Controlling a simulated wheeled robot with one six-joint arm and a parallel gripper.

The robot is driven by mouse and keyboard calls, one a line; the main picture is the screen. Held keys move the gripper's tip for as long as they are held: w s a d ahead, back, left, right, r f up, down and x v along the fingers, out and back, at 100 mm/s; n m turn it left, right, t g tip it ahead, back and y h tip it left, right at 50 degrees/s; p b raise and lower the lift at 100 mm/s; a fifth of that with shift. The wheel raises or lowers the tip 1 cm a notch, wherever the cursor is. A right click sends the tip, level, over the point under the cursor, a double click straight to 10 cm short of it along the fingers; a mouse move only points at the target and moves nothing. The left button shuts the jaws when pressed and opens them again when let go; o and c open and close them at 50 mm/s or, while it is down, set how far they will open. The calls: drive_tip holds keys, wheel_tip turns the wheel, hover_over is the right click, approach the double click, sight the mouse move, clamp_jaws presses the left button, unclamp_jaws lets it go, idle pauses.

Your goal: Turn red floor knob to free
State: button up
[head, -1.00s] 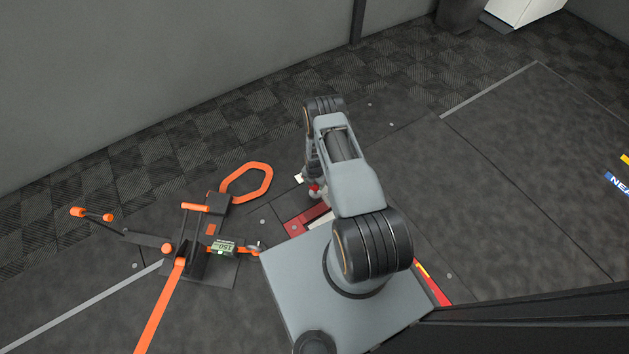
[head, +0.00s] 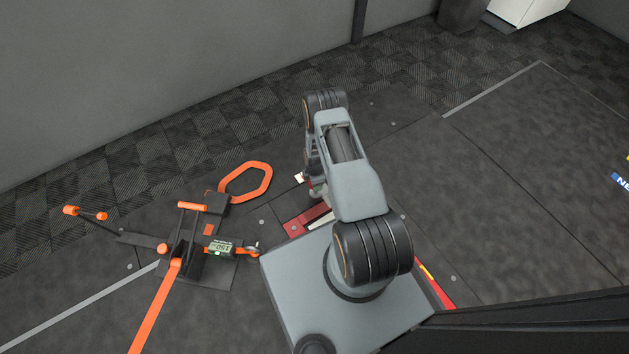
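The red floor knob is almost wholly hidden behind my arm; only a thin trace of red (head: 309,183) shows at the left edge of my wrist. A small white piece (head: 299,178) shows on the floor just left of it. My arm reaches forward and down to this spot. The lowest visible part of my arm, by my gripper (head: 317,190), is over or beside the knob. The fingers are hidden, so I cannot tell whether they touch the knob or how it is turned.
A red block (head: 308,219) with a pale strip lies just in front of my base. To the left stands an orange and black strap device with a green display (head: 219,247) and an orange loop (head: 247,181). A grey wall (head: 150,80) runs behind.

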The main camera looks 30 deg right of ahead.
drive_tip(key=m+b, duration=0.1)
drive_tip(key=m, duration=0.4)
drive_tip(key=shift+d+f+m, duration=0.1)
drive_tip(key=shift+m, duration=0.2)
drive_tip(key=shift+m+b, duration=0.55)
drive_tip(key=shift+m, duration=1.25)
drive_tip(key=shift+s+m, duration=0.1)
drive_tip(key=shift+m, duration=0.2)
drive_tip(key=o, duration=0.9)
drive_tip(key=shift+o, duration=0.2)
drive_tip(key=shift+w, duration=0.2)
drive_tip(key=shift+r, duration=0.5)
wheel_tip(320, 180, up, 13)
drive_tip(key=p, duration=0.5)
drive_tip(key=shift+p, duration=0.4)
